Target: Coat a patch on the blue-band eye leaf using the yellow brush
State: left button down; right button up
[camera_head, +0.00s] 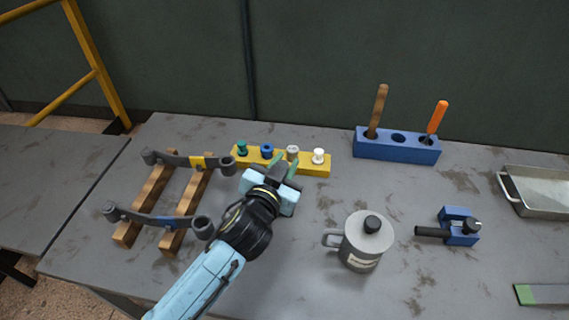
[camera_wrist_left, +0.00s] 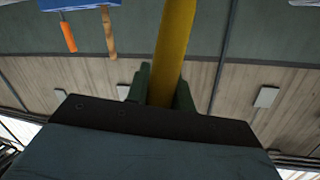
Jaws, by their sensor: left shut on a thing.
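The blue-band eye leaf (camera_head: 142,217) is a dark grey leaf with an eye at each end and a blue band, lying across the front part of two wooden rails. My left gripper (camera_head: 285,165) is to the right of and beyond this leaf, apart from it. In the left wrist view my left gripper (camera_wrist_left: 164,90) is shut on the yellow brush (camera_wrist_left: 175,45), whose handle stands between the green fingers. The brush's bristles are hidden, and I cannot make the brush out in the head view. My right gripper is not in view.
A yellow-band leaf (camera_head: 180,160) lies on the rails (camera_head: 128,231). Behind my gripper is a yellow block (camera_head: 317,169) with several pegs. A blue holder (camera_head: 395,150) has brown and orange handles and an empty middle hole. A grey mug-like can (camera_head: 366,243) stands right of my arm.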

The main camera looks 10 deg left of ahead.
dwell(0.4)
pick_arm(q)
jog(key=shift+f+b, duration=0.4)
jog(key=shift+f, duration=0.1)
dwell(0.3)
jog(key=shift+f, duration=0.2)
dwell(0.9)
jog(key=shift+r, duration=0.1)
notch_tip(320, 180, up, 7)
jog(key=p, duration=0.7)
jog(key=shift+r, duration=0.1)
dwell(0.5)
